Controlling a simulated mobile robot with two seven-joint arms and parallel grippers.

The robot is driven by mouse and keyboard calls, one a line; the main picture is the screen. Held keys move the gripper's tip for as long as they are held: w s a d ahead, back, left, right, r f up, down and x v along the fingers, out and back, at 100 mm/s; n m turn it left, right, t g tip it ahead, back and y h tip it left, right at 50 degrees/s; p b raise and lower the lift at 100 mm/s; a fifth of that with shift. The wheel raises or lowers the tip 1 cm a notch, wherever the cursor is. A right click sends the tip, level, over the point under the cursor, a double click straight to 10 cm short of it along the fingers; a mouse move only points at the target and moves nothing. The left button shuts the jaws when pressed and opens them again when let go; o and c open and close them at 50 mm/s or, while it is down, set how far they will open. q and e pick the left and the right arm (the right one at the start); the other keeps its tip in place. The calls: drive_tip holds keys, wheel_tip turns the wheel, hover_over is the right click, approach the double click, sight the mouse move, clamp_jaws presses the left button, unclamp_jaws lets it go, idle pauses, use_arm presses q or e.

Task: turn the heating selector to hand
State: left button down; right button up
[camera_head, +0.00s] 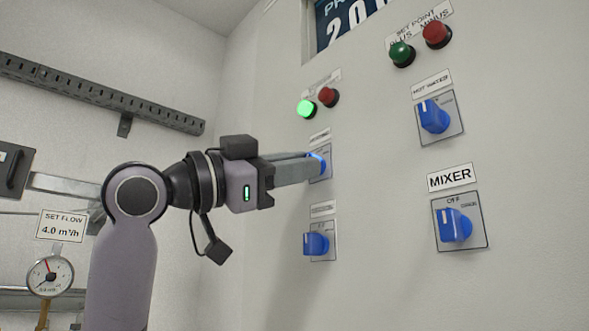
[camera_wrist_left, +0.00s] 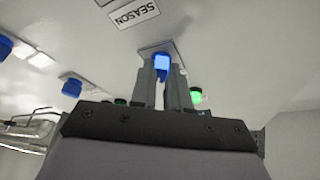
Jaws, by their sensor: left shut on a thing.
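My left gripper (camera_head: 318,163) is shut on a blue selector knob on the pale panel, below the lit green lamp. A small blue part of this knob (camera_head: 321,161) shows at the fingertips. In the left wrist view the blue knob (camera_wrist_left: 162,62) sits between the tips of the two fingers (camera_wrist_left: 164,85). The knob's small label (camera_head: 320,137) is too blurred to read, and the fingers hide its pointer and most of its plate. My right gripper is not in view.
A lower blue knob (camera_head: 316,244) sits under the gripped one; a SEASON label (camera_wrist_left: 134,13) shows in the wrist view. HOT WATER (camera_head: 434,117) and MIXER (camera_head: 455,226) knobs are to the right. Lit green (camera_head: 306,109) and dark red (camera_head: 328,97) lamps sit just above the gripper.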

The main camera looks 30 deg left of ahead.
use_arm(q)
drive_tip(key=shift+s+d+n+t+y+b, duration=0.15)
drive_tip(key=shift+n+t+y+b, duration=0.55)
drive_tip(key=shift+n+y, duration=2.05)
drive_tip(key=shift+d+n+t+y+b, duration=0.3)
drive_tip(key=shift+n+y+b, duration=0.65)
drive_tip(key=shift+n, duration=3.75)
drive_tip(key=shift+s+d+n+t+y+b, duration=0.15)
drive_tip(key=shift+n+t+y+b, duration=0.75)
drive_tip(key=shift+n, duration=2.85)
drive_tip(key=shift+w+n+g+y, duration=0.1)
drive_tip(key=shift+n+g+y, duration=0.2)
drive_tip(key=shift+g+y, duration=0.35)
drive_tip(key=c, duration=1.1)
unclamp_jaws()
